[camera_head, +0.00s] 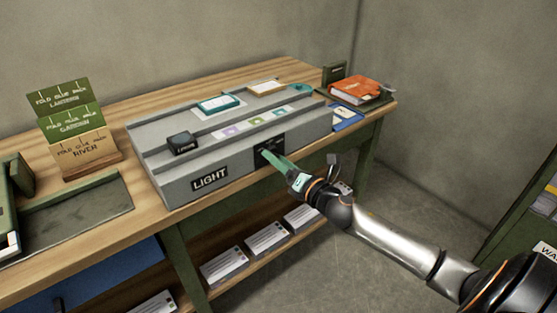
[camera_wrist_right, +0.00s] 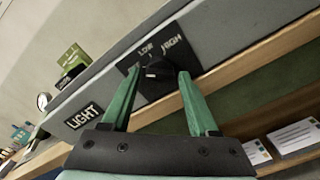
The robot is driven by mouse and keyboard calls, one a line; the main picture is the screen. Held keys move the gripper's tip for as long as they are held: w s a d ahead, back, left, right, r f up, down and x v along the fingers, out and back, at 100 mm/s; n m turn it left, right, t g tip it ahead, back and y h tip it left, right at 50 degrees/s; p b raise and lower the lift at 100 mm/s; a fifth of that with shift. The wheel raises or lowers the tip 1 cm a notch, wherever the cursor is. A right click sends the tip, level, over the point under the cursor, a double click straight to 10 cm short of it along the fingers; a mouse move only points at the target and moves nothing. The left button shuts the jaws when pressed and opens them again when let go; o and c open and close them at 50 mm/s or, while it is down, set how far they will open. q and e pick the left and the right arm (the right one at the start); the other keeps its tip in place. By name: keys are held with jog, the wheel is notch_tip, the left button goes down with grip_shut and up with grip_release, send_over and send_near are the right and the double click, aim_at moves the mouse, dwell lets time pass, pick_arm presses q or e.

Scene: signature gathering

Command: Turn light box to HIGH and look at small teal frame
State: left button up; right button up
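The grey light box (camera_head: 225,150) lies on the wooden table, its front labelled LIGHT. A black dial panel is on its front face; in the right wrist view its black knob (camera_wrist_right: 156,71) shows, with LOW and HIGH lettering above it. The small teal frame (camera_head: 219,103) lies on top of the box, towards the back. My right gripper (camera_head: 268,155) reaches the panel from the right. In the right wrist view its green fingers (camera_wrist_right: 158,72) are apart, one on each side of the knob, with visible gaps. My left gripper is not in view.
A small black block (camera_head: 182,143) and a row of coloured cards (camera_head: 250,122) are on the box. A wooden frame (camera_head: 266,88) lies behind them. A card stand (camera_head: 90,168) is left, an orange book (camera_head: 354,89) right. Boxes fill the lower shelf.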

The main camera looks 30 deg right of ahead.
grip_shut()
